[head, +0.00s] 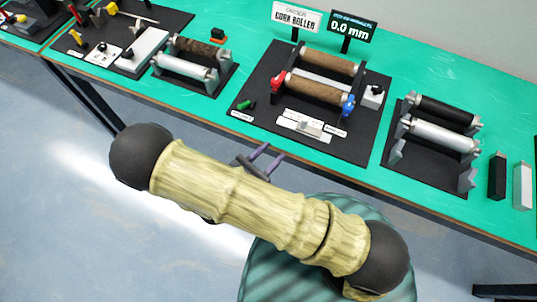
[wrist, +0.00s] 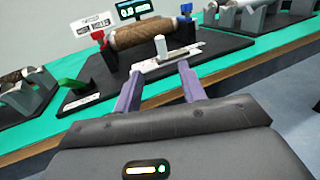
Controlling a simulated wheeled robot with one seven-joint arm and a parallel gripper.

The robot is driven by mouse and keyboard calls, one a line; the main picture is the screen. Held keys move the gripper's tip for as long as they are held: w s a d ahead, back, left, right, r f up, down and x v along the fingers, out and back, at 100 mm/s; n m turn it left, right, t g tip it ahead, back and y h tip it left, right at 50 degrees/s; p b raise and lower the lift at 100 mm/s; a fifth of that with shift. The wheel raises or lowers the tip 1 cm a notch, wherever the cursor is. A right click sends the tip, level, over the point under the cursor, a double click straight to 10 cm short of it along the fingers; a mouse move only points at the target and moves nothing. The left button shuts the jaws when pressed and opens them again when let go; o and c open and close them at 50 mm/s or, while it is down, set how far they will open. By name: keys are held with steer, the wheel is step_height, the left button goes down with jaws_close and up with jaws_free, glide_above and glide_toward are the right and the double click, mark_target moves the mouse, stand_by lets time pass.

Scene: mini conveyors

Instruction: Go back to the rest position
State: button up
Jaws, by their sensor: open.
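My gripper (head: 263,158) has two purple fingers, spread apart with nothing between them. In the head view it is just in front of the table's front edge, partly hidden by my arm. In the wrist view my gripper (wrist: 158,88) points at the cork roller station. That station has brown cork rollers (head: 315,89) on a black base plate (head: 350,148), with a red part (head: 278,82) and a blue part (head: 348,105) at the roller's ends. A sign reading "CORK ROLLER" (head: 296,19) and a display showing 0.0 mm (head: 352,28) stand behind it.
The green table (head: 195,110) runs across the view. A station with black and white rollers (head: 440,134) stands right, beside a black block (head: 497,176) and a white block (head: 522,185). Another roller station (head: 185,70) stands left. The floor in front of the table is clear.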

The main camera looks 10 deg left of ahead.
steer(key=shift+s, duration=0.15)
stand_by(0.3)
steer(key=s+d+r+m+g+y+p, duration=0.1)
steer(key=d+r+m+g, duration=0.3)
steer(key=d+m+g, duration=0.35)
steer(key=d+r+m+g, duration=0.3)
steer(key=d+m+g, duration=0.4)
steer(key=m+g, duration=0.2)
steer(key=w+d+r+m+t+y, duration=0.2)
steer(key=d+r+m+y, duration=0.1)
steer(key=r+m+y, duration=0.1)
steer(key=w+d+r+m+t+y+p, duration=0.1)
steer(key=w+d+r+m+t+y, duration=0.1)
steer(key=r+m, duration=0.4)
steer(key=d+m+y, duration=0.1)
steer(key=m+y, duration=0.1)
steer(key=m, duration=0.1)
steer(key=shift+w+d+r+y, duration=0.2)
steer(key=shift+w+r+y, duration=0.1)
steer(key=shift+r+y, duration=0.1)
stand_by(0.8)
